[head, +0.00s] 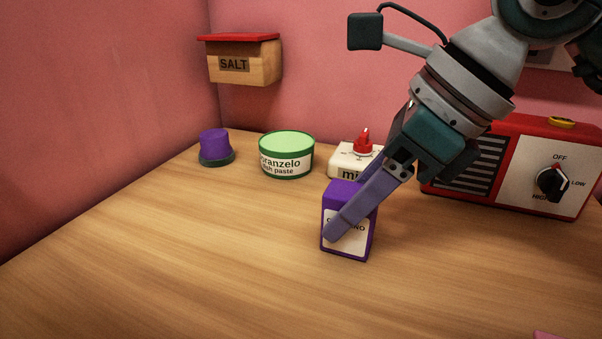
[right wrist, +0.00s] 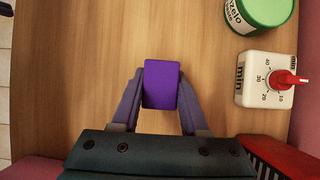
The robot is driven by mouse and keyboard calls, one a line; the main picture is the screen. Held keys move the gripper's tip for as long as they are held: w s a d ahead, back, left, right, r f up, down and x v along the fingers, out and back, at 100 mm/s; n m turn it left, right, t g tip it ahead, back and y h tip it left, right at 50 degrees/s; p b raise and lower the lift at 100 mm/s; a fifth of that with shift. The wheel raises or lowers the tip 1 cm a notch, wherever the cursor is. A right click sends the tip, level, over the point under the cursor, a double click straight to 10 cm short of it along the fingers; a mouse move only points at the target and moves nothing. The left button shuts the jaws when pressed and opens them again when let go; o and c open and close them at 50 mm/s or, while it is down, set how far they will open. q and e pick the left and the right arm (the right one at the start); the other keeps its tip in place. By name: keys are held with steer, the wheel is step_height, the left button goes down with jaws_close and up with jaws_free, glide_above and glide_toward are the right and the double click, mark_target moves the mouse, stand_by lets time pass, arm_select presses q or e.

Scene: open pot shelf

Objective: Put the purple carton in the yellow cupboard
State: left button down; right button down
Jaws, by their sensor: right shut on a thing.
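The purple carton (head: 367,232) with a white label stands upright on the wooden table in the head view. In the right wrist view, the top of the purple carton (right wrist: 161,84) sits between the two fingers. My right gripper (head: 346,218) comes down from the upper right and is shut on the carton, with one finger across its label. It also shows in the right wrist view (right wrist: 160,95). The yellow cupboard is not in view. My left gripper is not in view.
Behind the carton stand a white timer (head: 345,159) with a red knob, a green tin (head: 287,156) and a purple cup-like item (head: 214,145). A red and white heater-like box (head: 515,165) is at right. A SALT box (head: 243,63) hangs on the wall. The table's front left is clear.

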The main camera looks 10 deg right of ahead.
steer(key=shift+c, duration=2.1)
jaws_free()
steer(key=shift+f, duration=0.1)
